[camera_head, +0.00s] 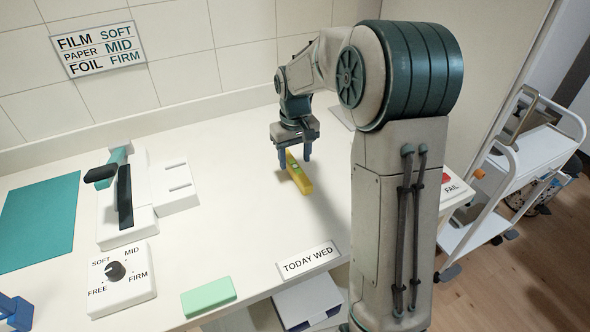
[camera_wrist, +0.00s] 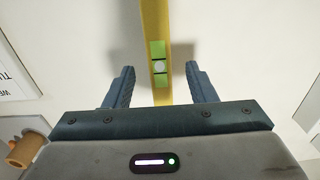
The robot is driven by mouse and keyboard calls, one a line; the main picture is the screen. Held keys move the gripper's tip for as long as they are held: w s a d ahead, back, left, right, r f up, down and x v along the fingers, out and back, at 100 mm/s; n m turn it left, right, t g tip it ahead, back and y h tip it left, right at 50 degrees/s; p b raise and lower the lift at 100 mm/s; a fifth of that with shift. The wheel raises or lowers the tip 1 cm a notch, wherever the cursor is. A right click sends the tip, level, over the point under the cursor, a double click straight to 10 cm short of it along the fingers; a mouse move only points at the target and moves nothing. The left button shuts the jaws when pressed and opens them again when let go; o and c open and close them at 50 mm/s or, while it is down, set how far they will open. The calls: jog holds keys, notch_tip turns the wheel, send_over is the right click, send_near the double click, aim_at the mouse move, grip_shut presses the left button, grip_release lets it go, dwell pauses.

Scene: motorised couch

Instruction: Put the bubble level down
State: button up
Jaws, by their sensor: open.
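The bubble level is a yellow bar (camera_head: 300,178) with a green vial, on the white counter (camera_head: 235,225) in the head view. In the wrist view the level (camera_wrist: 157,25) runs up the picture between my fingers, with its green vial near their tips. My gripper (camera_head: 294,158) is above and around the level's far end. In the wrist view both fingers of my gripper (camera_wrist: 160,80) stand apart, with a gap on each side of the level. The level appears to lie on the counter; its underside is hidden.
A white device with a green-and-black lever (camera_head: 125,190) and a dial box (camera_head: 118,275) stand at the left. A green block (camera_head: 208,297) and a "TODAY WED" sign (camera_head: 308,260) are near the front edge. A "FAIL" tray (camera_head: 452,192) is at right. The counter's middle is clear.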

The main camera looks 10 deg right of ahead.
aim_at(295, 166)
notch_tip(295, 166, down, 3)
jog(key=shift+f, duration=0.2)
grip_shut()
jog(key=shift+r, duration=0.15)
jog(key=shift+r, duration=0.55)
notch_tip(295, 166, up, 2)
jog(key=shift+r, duration=0.25)
jog(key=s+d+r, duration=0.2)
jog(key=d+r, duration=0.1)
jog(key=d, duration=0.2)
jog(key=s+d+r+b, duration=0.1)
jog(key=s+d+r, duration=0.1)
jog(key=d+r, duration=0.2)
jog(key=shift+s+d, duration=0.25)
jog(key=shift+d, duration=0.7)
